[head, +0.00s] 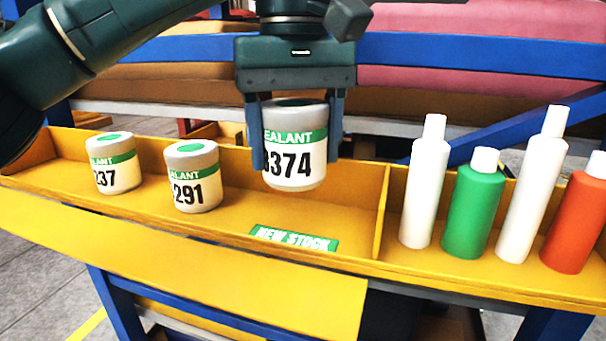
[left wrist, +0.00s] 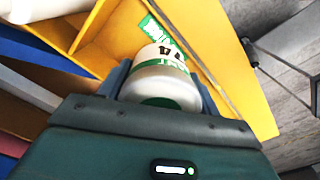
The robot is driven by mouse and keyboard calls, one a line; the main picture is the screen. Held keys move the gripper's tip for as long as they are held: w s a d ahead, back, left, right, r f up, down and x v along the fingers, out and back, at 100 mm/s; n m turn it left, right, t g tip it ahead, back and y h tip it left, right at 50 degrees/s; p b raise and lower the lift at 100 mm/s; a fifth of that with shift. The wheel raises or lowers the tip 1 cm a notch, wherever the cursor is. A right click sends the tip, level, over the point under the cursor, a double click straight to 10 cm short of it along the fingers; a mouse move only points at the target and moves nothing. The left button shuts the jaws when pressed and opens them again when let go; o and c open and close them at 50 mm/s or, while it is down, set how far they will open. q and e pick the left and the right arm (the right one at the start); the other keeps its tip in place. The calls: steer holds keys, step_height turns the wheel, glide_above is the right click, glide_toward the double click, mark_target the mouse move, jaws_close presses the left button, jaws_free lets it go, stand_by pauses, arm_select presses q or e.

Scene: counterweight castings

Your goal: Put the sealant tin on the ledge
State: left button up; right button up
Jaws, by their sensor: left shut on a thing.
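My left gripper (head: 297,150) is shut on a sealant tin (head: 295,165), white with a green band and digits ending in 374. The tin is upright and appears to hang above the yellow ledge (head: 240,230), behind a green "NEW STOCK" label (head: 294,238). In the left wrist view the tin (left wrist: 162,80) sits between the fingers, with the label (left wrist: 158,34) beyond it. Two similar tins stand on the ledge to the left, one marked 237 (head: 113,165) and one marked 291 (head: 192,178). My right gripper is not in view.
A yellow divider (head: 381,215) closes the tin section on the right. Beyond it stand a white bottle (head: 425,190), a green bottle (head: 473,208), another white bottle (head: 532,190) and an orange bottle (head: 578,225). Blue rails and rolls of material lie behind.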

mark_target(303, 99)
arm_select(q)
steer(key=w, duration=0.2)
steer(key=shift+w+d+p, duration=0.3)
steer(key=shift+d, duration=0.1)
steer(key=shift+s+f, duration=0.1)
steer(key=shift+f, duration=0.75)
step_height(303, 99, down, 4)
steer(key=shift+f+b, duration=0.25)
steer(key=shift+b, duration=0.05)
steer(key=shift+f, duration=0.4)
steer(key=shift+f, duration=0.15)
steer(key=o, duration=1.2)
step_height(303, 99, up, 12)
steer(key=shift+r+p, duration=0.2)
steer(key=shift+p, duration=0.9)
